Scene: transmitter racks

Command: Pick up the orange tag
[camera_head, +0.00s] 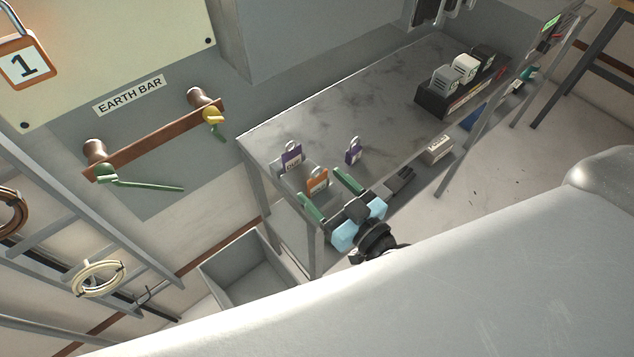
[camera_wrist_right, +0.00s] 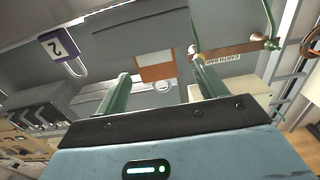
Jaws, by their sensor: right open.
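The orange tag (camera_head: 317,181), a small padlock-shaped tag with a white label, is at the near left end of the grey bench. My right gripper (camera_head: 319,184) is open, with one green finger on each side of the tag in the head view. In the right wrist view the orange tag (camera_wrist_right: 155,66) shows between the open fingertips (camera_wrist_right: 160,72); its grey loop is partly seen below. I cannot tell whether the tag is level with the tips or a little beyond them. Nothing is held. My left gripper is not in view.
A dark holder (camera_head: 450,105) with several blocks is further right. An open grey bin (camera_head: 250,270) stands below left.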

